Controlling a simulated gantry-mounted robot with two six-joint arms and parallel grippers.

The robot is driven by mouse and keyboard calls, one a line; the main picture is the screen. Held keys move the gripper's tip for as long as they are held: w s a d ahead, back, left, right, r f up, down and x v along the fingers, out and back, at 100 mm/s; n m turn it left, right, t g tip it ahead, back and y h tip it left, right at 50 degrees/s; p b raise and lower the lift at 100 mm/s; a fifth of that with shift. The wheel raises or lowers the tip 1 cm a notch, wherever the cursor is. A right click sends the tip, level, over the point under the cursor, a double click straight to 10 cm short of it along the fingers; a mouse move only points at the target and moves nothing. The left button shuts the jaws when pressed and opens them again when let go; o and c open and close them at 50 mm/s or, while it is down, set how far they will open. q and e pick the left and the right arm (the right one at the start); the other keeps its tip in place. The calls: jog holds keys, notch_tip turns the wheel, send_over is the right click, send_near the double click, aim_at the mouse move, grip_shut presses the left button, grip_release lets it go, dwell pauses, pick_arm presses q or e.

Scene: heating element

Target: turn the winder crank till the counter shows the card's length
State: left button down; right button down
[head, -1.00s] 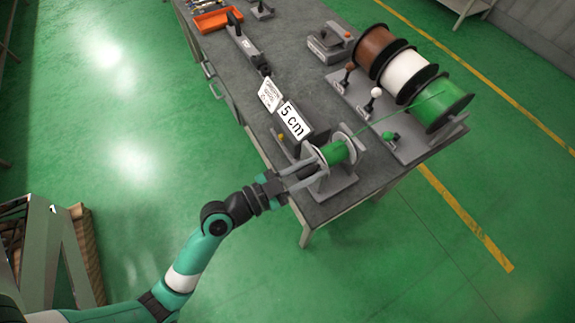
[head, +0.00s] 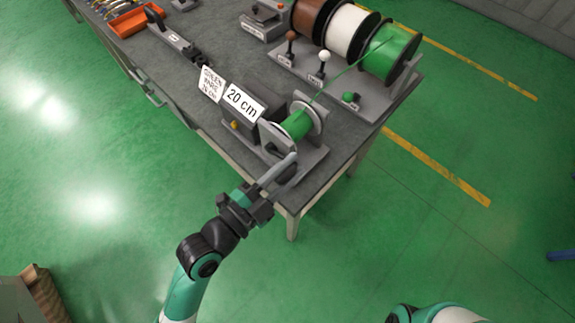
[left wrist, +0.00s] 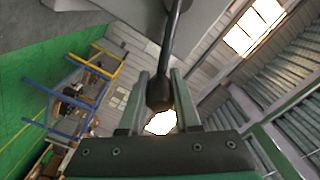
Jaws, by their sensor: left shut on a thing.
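The winder carries a green spool (head: 297,125) at the near end of the bench. Its counter (head: 242,102) reads 20 cm. A white card (head: 211,84) stands left of the counter; its small print starts with what looks like green wire, but I cannot read its length surely. My left gripper (head: 284,172) is at the near side of the winder, shut on the crank handle. In the left wrist view the dark handle knob (left wrist: 160,92) sits between the two fingers. The fingers mostly hide the handle in the head view. My right gripper is out of view.
A rack holds brown (head: 312,18), white (head: 351,28) and green (head: 391,52) wire reels. Green wire runs from its reel to the winder. Three knobbed levers stand before the reels. An orange tray (head: 134,20) lies at the far left. The floor beside the bench is clear.

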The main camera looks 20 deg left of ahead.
pick_arm(q)
jog(key=shift+f, duration=0.25)
jog(key=c, duration=0.6)
grip_release()
jog(key=shift+d, duration=0.1)
jog(key=shift+r, duration=0.1)
jog(key=v, duration=1.1)
jog(key=shift+s, duration=0.3)
